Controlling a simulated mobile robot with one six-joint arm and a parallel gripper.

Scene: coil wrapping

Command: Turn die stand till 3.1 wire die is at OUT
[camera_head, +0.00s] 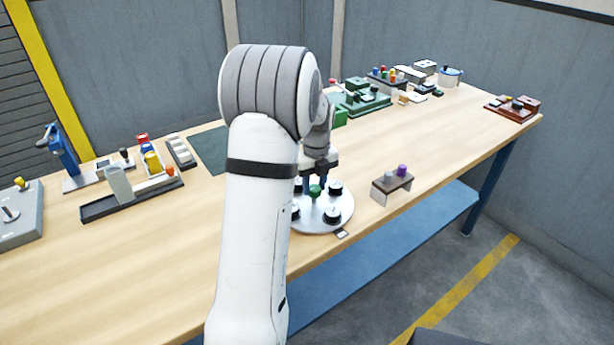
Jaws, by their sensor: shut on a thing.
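The die stand (325,223) is a round pale disc near the front edge of the table. Several black dies with white markings stand around its rim, one at the right rear (335,188) and one at the front right (332,215). A green knob (315,191) stands at its middle. My gripper (315,184) points down over the stand and is shut on the green knob. A small plate (341,233) lies at the disc's front edge; its lettering and the die sizes are too small to read. My arm hides the stand's left side.
Green and red fixtures (360,98) stand behind. A dark tray (130,200) and a blue press (62,150) stand at left. The table's front middle is clear.

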